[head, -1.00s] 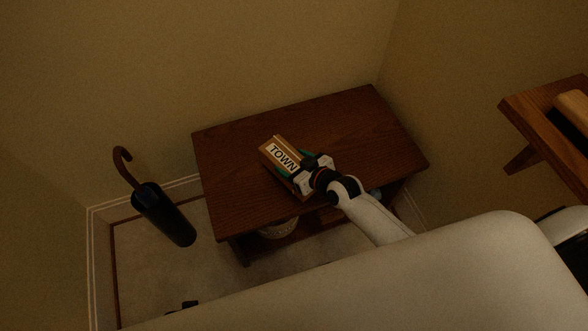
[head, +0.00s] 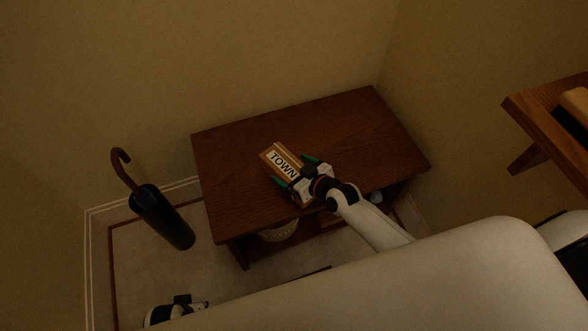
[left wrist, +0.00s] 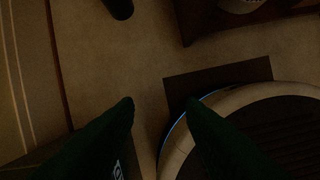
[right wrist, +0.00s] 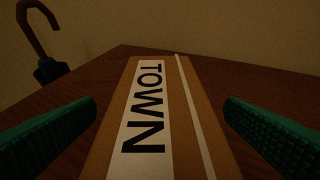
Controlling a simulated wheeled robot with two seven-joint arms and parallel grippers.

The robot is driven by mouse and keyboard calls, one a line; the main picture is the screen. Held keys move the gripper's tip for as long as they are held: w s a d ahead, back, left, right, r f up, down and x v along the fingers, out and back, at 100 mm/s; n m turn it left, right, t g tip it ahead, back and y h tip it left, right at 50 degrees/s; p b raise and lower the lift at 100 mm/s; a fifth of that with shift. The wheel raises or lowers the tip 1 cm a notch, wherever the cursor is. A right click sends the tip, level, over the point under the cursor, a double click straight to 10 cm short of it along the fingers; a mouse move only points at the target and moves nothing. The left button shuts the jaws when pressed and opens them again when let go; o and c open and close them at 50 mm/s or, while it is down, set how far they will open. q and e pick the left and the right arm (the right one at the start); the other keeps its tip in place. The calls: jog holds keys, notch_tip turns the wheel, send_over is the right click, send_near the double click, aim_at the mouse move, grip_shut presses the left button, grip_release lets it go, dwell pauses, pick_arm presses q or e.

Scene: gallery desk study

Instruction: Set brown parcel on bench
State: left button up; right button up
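The brown parcel (head: 277,152), with a white label reading TOWN, lies on the dark wooden bench (head: 340,120). My right gripper (head: 297,171) is over the near end of the parcel with its green fingers spread to either side. In the right wrist view the parcel (right wrist: 205,120) lies between the open fingers, with a gap on each side. My left gripper (left wrist: 160,108) is open and empty, low above the floor in the left wrist view. Part of my left arm shows at the bottom left of the head view.
A dark umbrella stand (head: 163,217) with a brown-handled umbrella (head: 122,165) stands left of the bench. A pale basket (head: 279,232) sits under the bench. Another wooden piece of furniture (head: 540,125) is at the right. The bench top around the parcel is clear.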

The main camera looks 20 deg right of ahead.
jog(key=shift+r, duration=0.15)
jog(key=p+v, duration=0.3)
jog(key=v, duration=0.9)
pick_arm(q)
jog(key=s+f, duration=0.6)
jog(key=f, duration=0.2)
jog(key=shift+a+f+g, duration=0.25)
jog(key=shift+a+g, duration=0.15)
jog(key=shift+a, duration=0.05)
pick_arm(e)
jog(key=s+f+m+g+h, duration=0.1)
jog(key=s+f+g, duration=0.4)
jog(key=s+f, duration=0.5)
jog(key=s+d+f+m+g+h, duration=0.1)
jog(key=s+f+g+h, duration=0.2)
jog(key=s+f, duration=0.8)
notch_tip(320, 180, down, 5)
jog(key=shift+f+g+h, duration=0.1)
jog(key=shift+g+h, duration=0.3)
jog(key=shift+g, duration=0.6)
jog(key=shift+d, duration=0.15)
